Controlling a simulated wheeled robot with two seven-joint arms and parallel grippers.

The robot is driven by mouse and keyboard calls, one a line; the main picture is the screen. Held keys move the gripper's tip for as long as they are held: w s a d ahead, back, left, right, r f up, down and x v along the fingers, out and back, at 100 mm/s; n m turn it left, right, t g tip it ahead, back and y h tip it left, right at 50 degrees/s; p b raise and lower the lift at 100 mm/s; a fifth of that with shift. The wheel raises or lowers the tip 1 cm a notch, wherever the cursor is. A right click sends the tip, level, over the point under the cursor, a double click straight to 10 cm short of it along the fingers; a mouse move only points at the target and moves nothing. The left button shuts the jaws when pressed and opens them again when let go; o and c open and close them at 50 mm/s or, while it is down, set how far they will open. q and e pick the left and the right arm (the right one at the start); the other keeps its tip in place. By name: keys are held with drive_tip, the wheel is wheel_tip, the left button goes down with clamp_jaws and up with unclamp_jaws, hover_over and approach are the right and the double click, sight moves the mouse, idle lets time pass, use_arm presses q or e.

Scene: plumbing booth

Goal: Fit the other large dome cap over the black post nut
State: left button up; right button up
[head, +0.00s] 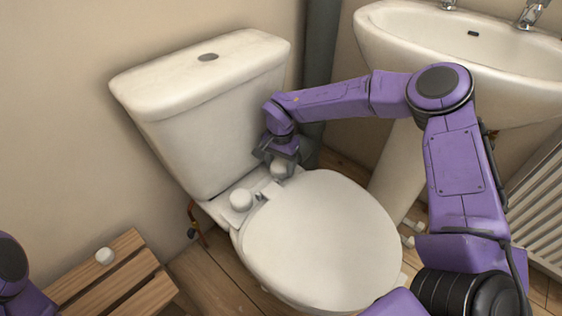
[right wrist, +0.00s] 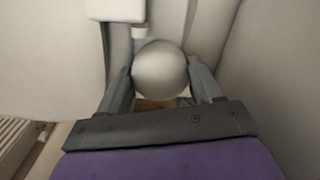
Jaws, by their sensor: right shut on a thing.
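My right gripper (head: 279,163) points down behind the seat at the right hinge. It is shut on a white dome cap (head: 279,170), which also shows round and pale between the fingers in the right wrist view (right wrist: 160,68). The black post nut is not visible; the cap and gripper cover that spot. I cannot tell whether the cap touches the post or sits just above it.
The closed toilet lid (head: 322,240) lies in front of the hinges and the cistern (head: 205,110) rises close behind. A sink (head: 470,55) and radiator (head: 540,215) stand right.

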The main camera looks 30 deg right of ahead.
drive_tip(key=shift+s+f, duration=0.2)
drive_tip(key=shift+f, duration=0.25)
drive_tip(key=shift+c, duration=0.5)
drive_tip(key=o, duration=1.3)
drive_tip(key=shift+c, duration=0.2)
drive_tip(key=shift+f, duration=0.1)
drive_tip(key=r+p, duration=0.4)
drive_tip(key=r, duration=0.6)
drive_tip(key=shift+w+r, duration=0.2)
drive_tip(key=shift+a+r, duration=0.1)
drive_tip(key=shift+r, duration=0.35)
